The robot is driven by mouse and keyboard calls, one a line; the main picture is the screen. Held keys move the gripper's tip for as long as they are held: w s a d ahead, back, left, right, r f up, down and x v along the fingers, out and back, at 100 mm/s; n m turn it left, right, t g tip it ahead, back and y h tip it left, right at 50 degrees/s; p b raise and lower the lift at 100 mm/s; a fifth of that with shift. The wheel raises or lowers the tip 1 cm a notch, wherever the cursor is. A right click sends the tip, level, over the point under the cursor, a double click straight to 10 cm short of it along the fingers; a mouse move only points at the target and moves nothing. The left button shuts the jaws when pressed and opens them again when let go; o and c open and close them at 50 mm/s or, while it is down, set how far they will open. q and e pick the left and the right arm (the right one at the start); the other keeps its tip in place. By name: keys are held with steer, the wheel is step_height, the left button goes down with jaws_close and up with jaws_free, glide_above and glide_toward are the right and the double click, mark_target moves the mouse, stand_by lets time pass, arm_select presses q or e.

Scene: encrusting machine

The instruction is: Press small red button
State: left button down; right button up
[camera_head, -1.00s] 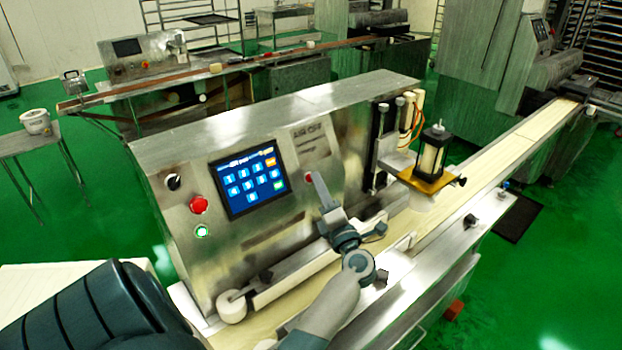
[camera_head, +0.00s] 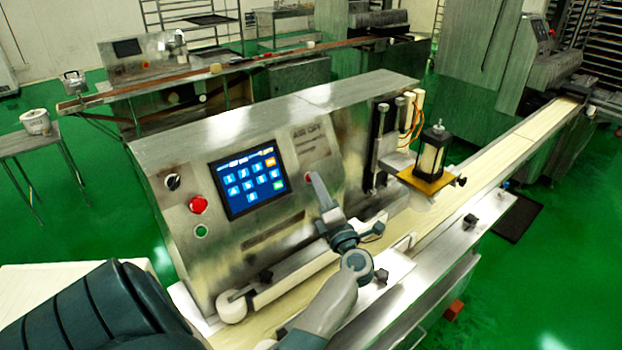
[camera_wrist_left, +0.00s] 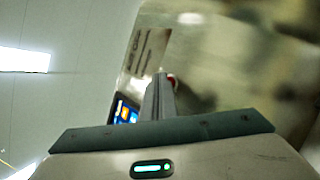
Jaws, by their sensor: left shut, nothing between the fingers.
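The small red button (camera_head: 308,177) is on the slanted steel panel, right of the touchscreen, partly hidden by my left fingertips. My left gripper (camera_head: 316,178) is shut and empty, with its tips at the button; I cannot tell whether they press it. In the left wrist view, the shut fingers (camera_wrist_left: 162,79) point at the panel, and the red button (camera_wrist_left: 172,80) shows just right of the tips. My right gripper is not in view.
The touchscreen (camera_head: 249,180) shows blue keys. A larger red button (camera_head: 198,204), a black knob (camera_head: 173,182) and a green button (camera_head: 202,231) are left of it. The conveyor belt (camera_head: 497,165) runs below the panel to the right, past a black-and-yellow unit (camera_head: 431,160).

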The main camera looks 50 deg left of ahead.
arm_select(q)
steer(key=shift+d+r, duration=0.1)
stand_by(0.6)
steer(key=shift+s+d+r+p, duration=0.1)
steer(key=shift+d+r+p, duration=0.1)
steer(key=shift+d+p, duration=0.25)
steer(key=shift+d+r, duration=0.1)
steer(key=shift+d, duration=0.05)
steer(key=d, duration=0.1)
steer(key=d+r+p, duration=0.1)
steer(key=d, duration=0.1)
steer(key=d+r, duration=0.1)
steer(key=shift+s+d+p, duration=0.15)
steer(key=shift+s+p, duration=0.05)
steer(key=shift+p, duration=0.2)
stand_by(1.0)
